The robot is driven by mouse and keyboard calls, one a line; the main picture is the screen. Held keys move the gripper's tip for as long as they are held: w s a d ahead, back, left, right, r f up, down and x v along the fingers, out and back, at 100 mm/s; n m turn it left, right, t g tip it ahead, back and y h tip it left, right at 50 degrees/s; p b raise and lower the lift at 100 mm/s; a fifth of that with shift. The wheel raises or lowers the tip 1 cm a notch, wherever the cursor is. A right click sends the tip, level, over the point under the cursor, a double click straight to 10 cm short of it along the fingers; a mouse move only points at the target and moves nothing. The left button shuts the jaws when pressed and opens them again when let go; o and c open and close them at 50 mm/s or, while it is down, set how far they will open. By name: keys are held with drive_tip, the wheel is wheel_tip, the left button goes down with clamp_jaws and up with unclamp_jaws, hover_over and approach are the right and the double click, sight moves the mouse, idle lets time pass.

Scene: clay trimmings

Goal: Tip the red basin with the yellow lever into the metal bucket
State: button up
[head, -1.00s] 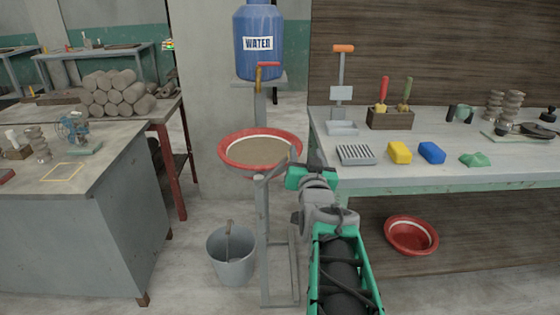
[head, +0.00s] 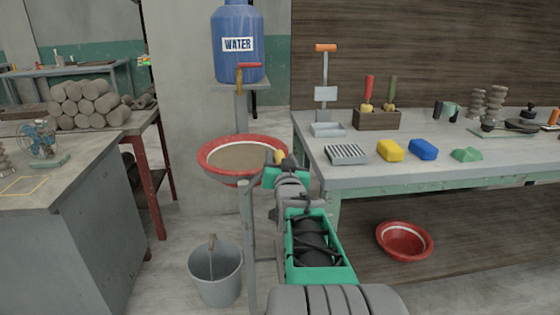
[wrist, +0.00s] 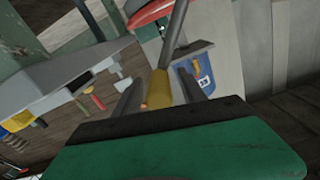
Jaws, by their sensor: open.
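The red basin (head: 222,178) sits level on a metal stand in the head view, with a grey-brown fill. Part of it shows at the top of the wrist view (wrist: 148,14). The lever's yellow grip (wrist: 158,88) is on a grey rod, and a bit of yellow shows by the basin's right rim in the head view (head: 280,157). My gripper (wrist: 158,78) is open, with the yellow grip between its two fingers. Contact cannot be told. In the head view my wrist hides the fingers. The metal bucket (head: 216,284) stands upright on the floor below the basin, to its left.
A blue water jug (head: 238,62) stands on a shelf behind the basin. The workbench (head: 390,172) on the right holds yellow and blue blocks and tools. Another red bowl (head: 404,242) is underneath it. A grey table (head: 75,195) stands at left. Floor around the bucket is clear.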

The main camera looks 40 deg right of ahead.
drive_tip(key=shift+w+d, duration=0.15)
clamp_jaws()
idle(0.4)
idle(1.0)
